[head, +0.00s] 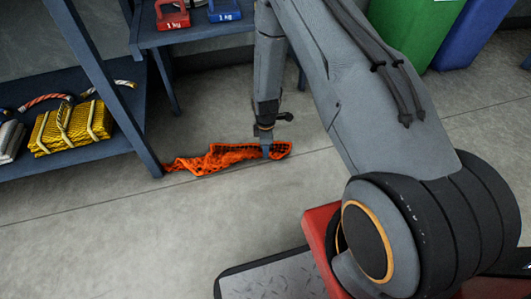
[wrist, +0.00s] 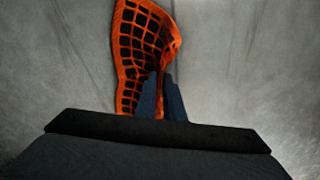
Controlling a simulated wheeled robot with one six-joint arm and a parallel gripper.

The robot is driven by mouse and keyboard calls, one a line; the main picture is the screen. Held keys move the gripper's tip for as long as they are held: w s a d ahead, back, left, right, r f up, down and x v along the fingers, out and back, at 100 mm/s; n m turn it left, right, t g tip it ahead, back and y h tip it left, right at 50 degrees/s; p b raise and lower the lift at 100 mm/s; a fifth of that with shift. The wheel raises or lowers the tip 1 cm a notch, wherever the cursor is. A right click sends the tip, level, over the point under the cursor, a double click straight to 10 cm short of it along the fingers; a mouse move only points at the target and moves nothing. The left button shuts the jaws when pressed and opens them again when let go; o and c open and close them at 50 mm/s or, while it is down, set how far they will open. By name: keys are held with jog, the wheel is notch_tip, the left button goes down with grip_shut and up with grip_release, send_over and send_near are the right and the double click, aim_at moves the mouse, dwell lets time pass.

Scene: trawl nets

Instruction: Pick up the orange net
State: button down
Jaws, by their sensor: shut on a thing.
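The orange net (head: 225,158) lies on the grey floor in the head view, stretched out beside the foot of the blue shelf post. My gripper (head: 268,152) points down at its right end and is shut on it. In the wrist view the net (wrist: 143,45) shows a black-and-orange mesh running upward from my gripper (wrist: 163,90), its lower edge between the two fingers. The part of the net behind the fingers is hidden. Most of the net appears to rest on the floor.
A blue shelf (head: 70,160) at left holds a yellow net bundle (head: 70,127). A blue bench (head: 190,33) behind carries a red weight (head: 172,17) and a blue weight (head: 224,10). Green (head: 415,30) and blue (head: 470,35) bins stand at back right. Floor in front is clear.

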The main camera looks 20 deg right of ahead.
notch_tip(320, 180, up, 12)
jog(key=p, duration=0.7)
jog(key=shift+f+p, duration=0.15)
jog(key=shift+p, duration=0.25)
notch_tip(320, 180, up, 36)
jog(key=p, duration=2.3)
